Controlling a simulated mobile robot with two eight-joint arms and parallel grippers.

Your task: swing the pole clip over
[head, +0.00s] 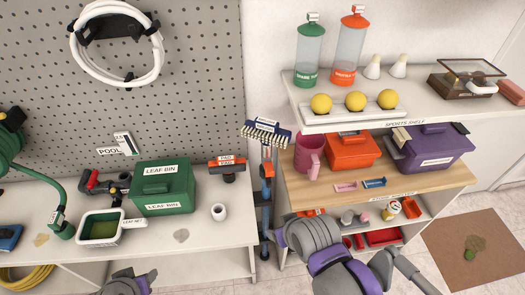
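A pole (265,215) with blue sections stands upright in the gap between the left bench and the right shelf unit. A wide brush head (266,133) sits at its top. A small orange-red part (268,170) on the upper pole may be the pole clip; its position is too small to tell. My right gripper (279,236) is low beside the pole, at the end of the grey and purple arm; its fingers are mostly hidden and contact is unclear. My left gripper (124,283) is at the bottom edge by the bench front, partly cut off, away from the pole.
The left bench holds a green leaf bin (164,188), a leaf net tray (101,229), a white cup (219,212) and an orange-and-black pad tool (227,168). The right shelf unit (400,183) holds boxes and a pink jug (309,155). A brown mat (450,250) lies at right.

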